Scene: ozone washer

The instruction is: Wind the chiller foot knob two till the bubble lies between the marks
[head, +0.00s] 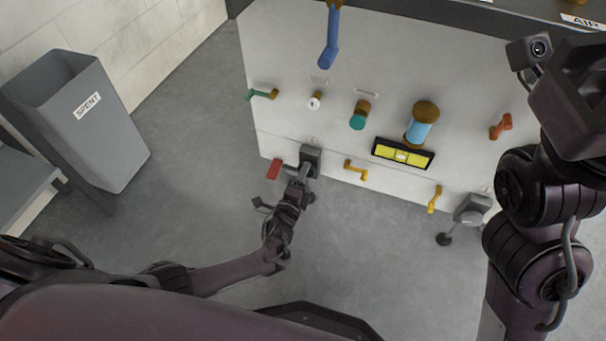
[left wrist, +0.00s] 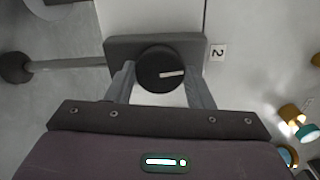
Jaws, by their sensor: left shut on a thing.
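The black round foot knob (left wrist: 160,66) with a white pointer line sits between my left gripper's fingers in the left wrist view. A tag (left wrist: 218,52) beside it reads 2. My left gripper (head: 303,177) is shut on the knob at the grey foot bracket (head: 311,156) low on the panel; the arm hides the knob in the head view. The yellow bubble level (head: 403,153) is on the panel's lower middle. A pale bubble seems near its middle, too small to place exactly against the marks. My right arm is at the right; its fingertips do not show.
A red paddle (head: 274,169) is just left of my left gripper. Yellow handles (head: 356,170) and a second foot bracket (head: 472,208) lie to the right. A grey SPENT bin (head: 80,120) stands at the left. The floor in front of the panel is clear.

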